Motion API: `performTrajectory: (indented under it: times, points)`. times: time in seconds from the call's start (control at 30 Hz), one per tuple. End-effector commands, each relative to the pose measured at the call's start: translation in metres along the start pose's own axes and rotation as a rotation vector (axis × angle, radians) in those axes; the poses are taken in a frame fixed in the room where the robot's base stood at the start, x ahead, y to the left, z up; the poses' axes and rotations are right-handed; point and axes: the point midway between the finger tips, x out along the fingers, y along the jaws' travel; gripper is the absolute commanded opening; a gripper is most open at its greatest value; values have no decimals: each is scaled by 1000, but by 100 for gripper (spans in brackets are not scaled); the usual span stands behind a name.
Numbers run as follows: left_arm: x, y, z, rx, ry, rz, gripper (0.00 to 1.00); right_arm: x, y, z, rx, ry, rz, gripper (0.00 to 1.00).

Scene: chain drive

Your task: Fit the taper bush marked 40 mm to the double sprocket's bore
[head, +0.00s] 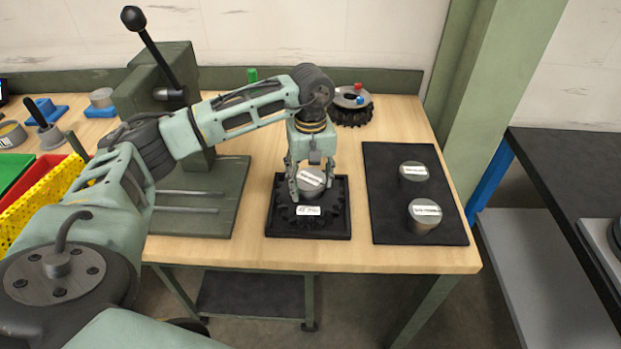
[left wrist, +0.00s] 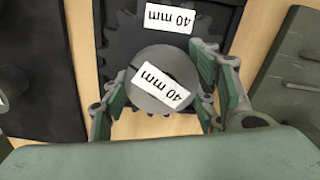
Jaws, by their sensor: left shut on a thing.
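My left gripper (head: 310,190) points down over the black square tray (head: 340,228) at the front middle of the bench. It is shut on a grey round taper bush (head: 312,177), whose top label reads 40 mm in the left wrist view (left wrist: 164,82). The bush covers the sprocket's middle, so the bore is hidden. I cannot tell whether the bush is in the bore or above it. My right gripper is not in view.
Two other labelled round bushes, a far one (head: 413,172) and a near one (head: 425,212), stand on a black mat (head: 385,226) at right. A green lever press (head: 160,85) stands left. Another toothed part (head: 352,108) with red and blue knobs lies behind my gripper.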

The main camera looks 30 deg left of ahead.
Motion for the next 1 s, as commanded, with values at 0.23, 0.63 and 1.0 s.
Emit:
performTrajectory:
  times: [0.23,0.63,1.0]
  points:
    - [6,0,0,-1,1,2,7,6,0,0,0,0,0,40]
    - [12,0,0,-1,1,2,64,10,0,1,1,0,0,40]
    - [12,0,0,0,0,0,77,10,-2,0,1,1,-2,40]
